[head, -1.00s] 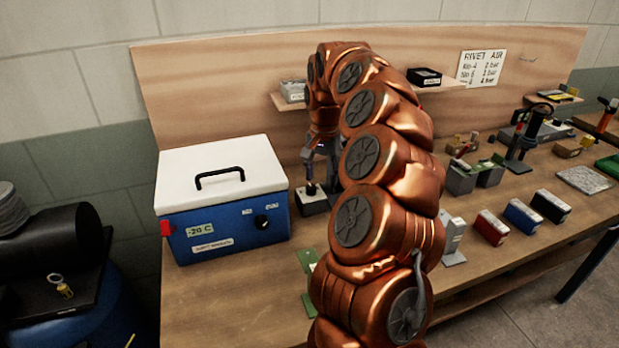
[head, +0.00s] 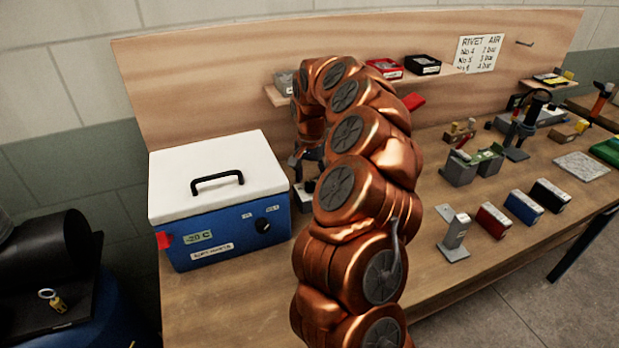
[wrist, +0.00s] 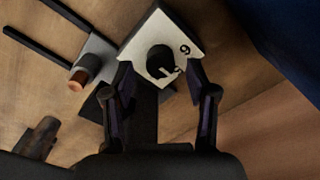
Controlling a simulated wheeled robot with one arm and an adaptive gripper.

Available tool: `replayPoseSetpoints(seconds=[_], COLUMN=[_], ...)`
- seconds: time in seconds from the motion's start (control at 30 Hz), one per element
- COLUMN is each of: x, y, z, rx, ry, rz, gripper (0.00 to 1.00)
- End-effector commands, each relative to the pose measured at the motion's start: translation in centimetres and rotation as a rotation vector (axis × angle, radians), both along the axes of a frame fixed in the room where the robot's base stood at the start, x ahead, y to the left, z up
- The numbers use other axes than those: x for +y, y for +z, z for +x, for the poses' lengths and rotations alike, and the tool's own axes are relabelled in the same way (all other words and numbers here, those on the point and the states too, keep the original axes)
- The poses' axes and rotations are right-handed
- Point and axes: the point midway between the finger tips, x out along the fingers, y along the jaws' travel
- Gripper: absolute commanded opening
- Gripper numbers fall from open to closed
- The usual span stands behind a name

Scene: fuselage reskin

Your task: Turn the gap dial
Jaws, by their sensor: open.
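The gap dial (wrist: 162,60) is a black knob on the white face of a small block (wrist: 145,40) in the wrist view. Dark digits, one a 9, are printed beside the knob. My gripper (wrist: 160,85) is open, its two dark fingers standing apart at the near side of the block, with nothing between them but the view of the dial. Whether a finger touches the block cannot be told. In the head view my gripper (head: 308,165) is over the small block (head: 304,198), which my arm partly hides; the knob is not clear there.
A blue cool box (head: 225,230) with a white lid stands close left of the block. A grey metal piece with a copper-coloured tip (wrist: 85,68) lies beside the block in the wrist view. Several small boxes and stands sit on the bench (head: 440,290) to the right.

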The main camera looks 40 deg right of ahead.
Motion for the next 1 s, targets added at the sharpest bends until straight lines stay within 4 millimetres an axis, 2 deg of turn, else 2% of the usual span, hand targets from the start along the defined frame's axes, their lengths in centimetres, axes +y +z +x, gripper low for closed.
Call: replayPoseSetpoints(seconds=[0.2,0.47,1.0], x=[0.1,0.2,0.2], y=[-1.3,-1.5,-1.5], z=[0.0,0.1,0.1], rx=[0.002,0.0,0.0], ry=[0.002,0.004,0.004], rz=[0.0,0.0,0.0], gripper=[0.57,0.57,0.02])
